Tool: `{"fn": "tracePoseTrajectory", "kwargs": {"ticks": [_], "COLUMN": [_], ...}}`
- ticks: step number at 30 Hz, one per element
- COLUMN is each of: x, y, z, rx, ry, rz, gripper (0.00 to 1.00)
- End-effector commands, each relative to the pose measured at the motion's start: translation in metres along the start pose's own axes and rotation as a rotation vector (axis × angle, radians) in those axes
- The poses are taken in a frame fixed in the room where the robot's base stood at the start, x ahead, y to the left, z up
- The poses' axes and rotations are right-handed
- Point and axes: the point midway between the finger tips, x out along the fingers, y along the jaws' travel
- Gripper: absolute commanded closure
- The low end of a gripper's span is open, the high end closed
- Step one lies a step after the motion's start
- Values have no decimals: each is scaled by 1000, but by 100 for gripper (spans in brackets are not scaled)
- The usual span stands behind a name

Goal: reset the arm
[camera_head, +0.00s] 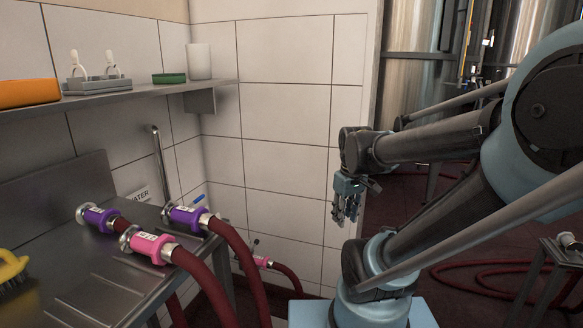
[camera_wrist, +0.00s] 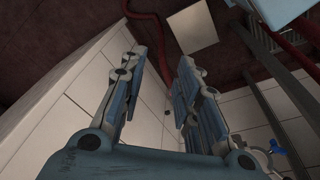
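My gripper (camera_head: 346,208) hangs with its fingers pointing down in front of the tiled wall's right edge, on the folded blue and grey arm. It is well to the right of the metal bench and touches nothing. In the wrist view my gripper (camera_wrist: 158,75) shows two blue-grey fingers standing apart, with nothing between them. Beyond the fingertips are the white tiled wall and the dark red floor.
A metal bench (camera_head: 75,285) at left carries hoses with purple (camera_head: 187,218) and pink (camera_head: 150,247) couplings and a yellow brush (camera_head: 12,268). A shelf (camera_head: 140,90) above holds an orange block, a green sponge (camera_head: 169,78) and a white cup (camera_head: 199,61). Another hose (camera_head: 480,272) lies on the floor at right.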

Motion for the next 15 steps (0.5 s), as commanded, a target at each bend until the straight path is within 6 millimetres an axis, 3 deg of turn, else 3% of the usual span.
{"fn": "tracePoseTrajectory", "kwargs": {"ticks": [6,15], "x": [14,30], "y": [-6,-12], "z": [45,77], "rx": [240,448], "ry": [14,26], "rz": [14,23], "gripper": [70,70]}}
